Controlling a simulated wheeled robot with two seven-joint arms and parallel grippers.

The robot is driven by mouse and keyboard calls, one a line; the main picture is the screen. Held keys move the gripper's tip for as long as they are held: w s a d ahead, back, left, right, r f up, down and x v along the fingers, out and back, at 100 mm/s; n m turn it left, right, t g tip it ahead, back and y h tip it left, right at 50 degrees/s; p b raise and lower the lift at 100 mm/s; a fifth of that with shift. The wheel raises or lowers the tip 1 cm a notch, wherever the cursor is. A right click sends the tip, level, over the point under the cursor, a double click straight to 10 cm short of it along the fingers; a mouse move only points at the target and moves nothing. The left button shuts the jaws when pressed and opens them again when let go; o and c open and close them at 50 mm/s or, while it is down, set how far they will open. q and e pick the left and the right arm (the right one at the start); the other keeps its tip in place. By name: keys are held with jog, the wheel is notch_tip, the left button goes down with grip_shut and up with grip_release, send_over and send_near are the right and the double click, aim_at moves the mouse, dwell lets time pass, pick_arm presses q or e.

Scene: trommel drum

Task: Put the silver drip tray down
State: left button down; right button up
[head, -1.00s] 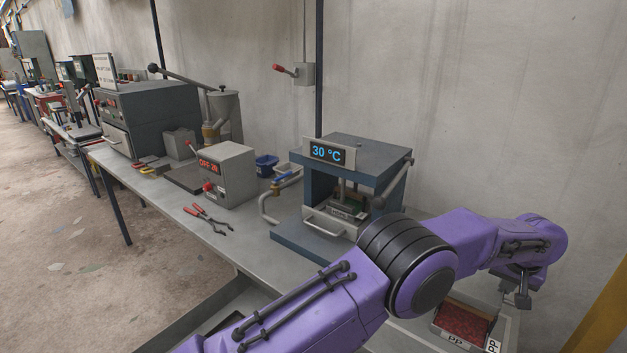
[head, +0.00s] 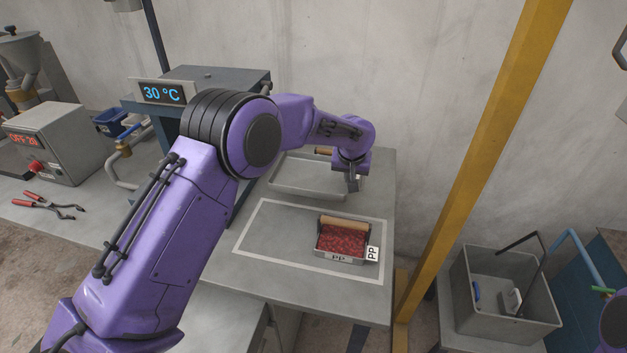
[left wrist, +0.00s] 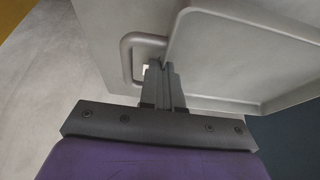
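The silver drip tray (head: 300,188) is a shallow rectangular metal pan at the back of the bench, partly hidden by my left arm. In the left wrist view its inside (left wrist: 250,50) fills the upper right, with a loop handle (left wrist: 127,60) on its left. My left gripper (head: 354,184) is at the tray's right end. In the left wrist view its fingers (left wrist: 160,70) are close together over the handle and appear shut on it. I cannot tell whether the tray touches the bench. My right gripper is out of view.
A white-outlined rectangle (head: 243,240) on the bench holds a PP bin of red granules (head: 342,240) in front of the tray. A press with a 30 °C display (head: 163,92) stands left. A yellow post (head: 480,150) and a grey crate (head: 500,315) are at right.

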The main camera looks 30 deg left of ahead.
aim_at(320, 177)
pick_arm(q)
jog(key=a+p, duration=0.1)
jog(key=a, duration=0.1)
jog(key=a+f, duration=0.1)
jog(key=a, duration=0.2)
jog(key=a+f+p, duration=0.1)
jog(key=a, duration=0.2)
jog(key=shift+w+a+p, duration=0.25)
jog(key=shift+p, duration=0.05)
jog(key=shift+s+a+f, duration=0.15)
jog(key=shift+s+f, duration=0.45)
jog(key=shift+f, duration=0.2)
jog(key=f, duration=0.1)
jog(key=f+p, duration=0.1)
jog(key=f, duration=0.2)
jog(key=shift+w+f+p, duration=0.35)
jog(key=shift+p, duration=0.05)
jog(key=shift+f, duration=0.25)
jog(key=shift+s, duration=0.15)
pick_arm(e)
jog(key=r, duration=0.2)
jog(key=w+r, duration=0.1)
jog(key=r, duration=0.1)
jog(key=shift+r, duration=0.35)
